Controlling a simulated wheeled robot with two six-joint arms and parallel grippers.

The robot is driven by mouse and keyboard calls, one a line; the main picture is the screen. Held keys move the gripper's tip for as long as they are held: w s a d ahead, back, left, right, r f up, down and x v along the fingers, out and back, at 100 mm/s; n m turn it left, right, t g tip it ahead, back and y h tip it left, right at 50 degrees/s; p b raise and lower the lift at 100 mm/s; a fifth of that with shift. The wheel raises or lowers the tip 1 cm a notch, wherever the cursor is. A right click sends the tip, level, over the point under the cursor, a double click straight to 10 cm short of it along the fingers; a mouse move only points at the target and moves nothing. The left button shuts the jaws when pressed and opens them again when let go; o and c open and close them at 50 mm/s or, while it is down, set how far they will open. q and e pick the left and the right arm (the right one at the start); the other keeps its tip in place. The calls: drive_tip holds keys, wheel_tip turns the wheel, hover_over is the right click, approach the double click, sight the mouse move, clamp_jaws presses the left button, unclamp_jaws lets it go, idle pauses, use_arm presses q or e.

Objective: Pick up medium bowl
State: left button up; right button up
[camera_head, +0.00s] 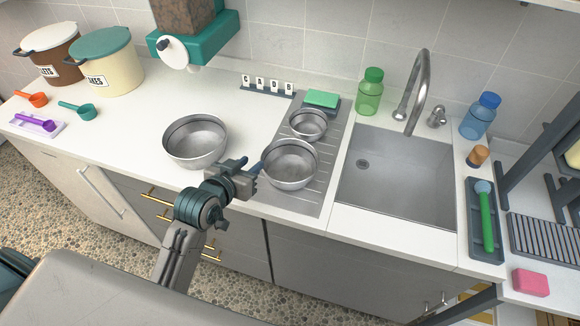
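The medium bowl (290,173) is shiny steel and sits upright on the ribbed drainboard, left of the sink. A larger steel bowl (195,150) stands on the counter to its left. A smaller steel bowl (308,124) stands just behind it on the drainboard. My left gripper (257,174) is at the medium bowl's left side, close to its wall. The fingertips are small and partly overlap the bowl's edge, so I cannot tell whether they touch it or how far apart they are. My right gripper is not in view.
The sink (395,180) with its tall faucet (420,90) lies to the right. A green sponge (322,99) and a green bottle (370,92) stand behind the bowls. Canisters and scoops are at the far left. The counter left of the large bowl is mostly clear.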

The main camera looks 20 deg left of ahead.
sight(264, 153)
use_arm(q)
drive_tip(key=x, duration=0.3)
drive_tip(key=shift+w+f, duration=0.1)
drive_tip(key=shift+w, duration=0.15)
drive_tip(key=shift+w+f+p, duration=0.25)
drive_tip(key=shift+w+p, duration=0.25)
drive_tip(key=shift+p, duration=0.15)
drive_tip(key=x, duration=0.1)
drive_tip(key=p+x, duration=0.1)
drive_tip(key=x, duration=0.1)
drive_tip(key=shift+a+f, duration=0.15)
drive_tip(key=shift+a, duration=0.1)
drive_tip(key=shift+w+f, duration=0.35)
drive_tip(key=shift+w, duration=0.1)
drive_tip(key=shift+s+r, duration=0.1)
drive_tip(key=c, duration=0.7)
clamp_jaws()
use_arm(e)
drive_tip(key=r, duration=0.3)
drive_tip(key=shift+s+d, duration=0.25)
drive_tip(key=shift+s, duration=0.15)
